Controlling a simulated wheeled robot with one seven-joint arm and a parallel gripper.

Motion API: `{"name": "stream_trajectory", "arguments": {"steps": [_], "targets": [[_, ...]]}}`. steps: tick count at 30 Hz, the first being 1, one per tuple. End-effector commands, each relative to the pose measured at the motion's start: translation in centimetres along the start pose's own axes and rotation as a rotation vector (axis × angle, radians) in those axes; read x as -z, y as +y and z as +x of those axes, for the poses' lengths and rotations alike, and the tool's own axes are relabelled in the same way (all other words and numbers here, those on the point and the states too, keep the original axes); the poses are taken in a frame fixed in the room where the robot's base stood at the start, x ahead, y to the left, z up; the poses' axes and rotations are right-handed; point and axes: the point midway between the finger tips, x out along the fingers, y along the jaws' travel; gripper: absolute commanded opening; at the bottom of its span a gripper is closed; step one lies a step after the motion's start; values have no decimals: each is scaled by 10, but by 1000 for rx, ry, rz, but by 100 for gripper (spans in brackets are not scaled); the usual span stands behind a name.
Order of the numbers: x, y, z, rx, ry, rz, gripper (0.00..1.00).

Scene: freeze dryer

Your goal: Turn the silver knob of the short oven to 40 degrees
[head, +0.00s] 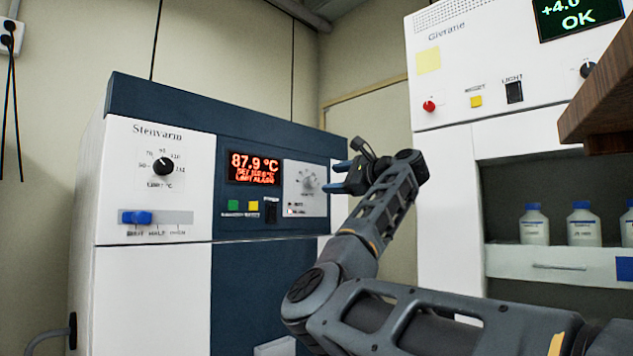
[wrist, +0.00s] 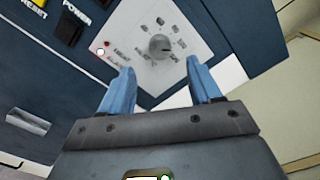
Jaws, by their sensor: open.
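The short oven (head: 150,265) stands at the left, with a white and dark blue front. Its silver knob (head: 309,183) sits on a white dial plate at the right of the panel. In the wrist view the knob (wrist: 160,46) is upper centre, with dial marks around it. The red display (head: 254,169) reads 87.9 °C, with smaller text below it that is hard to read. My gripper (head: 338,178) is open in front of the dial plate. In the wrist view its blue fingers (wrist: 160,88) point toward the plate, the knob lying beyond and between them. They appear apart from it.
A black knob (head: 163,166) and a blue slider (head: 137,217) are at the oven's left. Green (head: 233,205) and yellow (head: 253,206) buttons lie under the display. A taller white unit (head: 445,190) with bottles stands right. A wooden shelf edge (head: 600,110) juts in at the right.

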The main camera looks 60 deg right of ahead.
Motion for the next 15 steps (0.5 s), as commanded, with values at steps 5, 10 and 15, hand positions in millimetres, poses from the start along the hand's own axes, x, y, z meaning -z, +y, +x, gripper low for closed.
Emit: {"name": "stream_trajectory", "arguments": {"steps": [5, 10, 15], "targets": [[-2, -1, 23, -5, -3, 2, 63], [-2, -1, 49, -4, -2, 1, 63], [-1, 0, 68, -2, -1, 1, 63]]}}
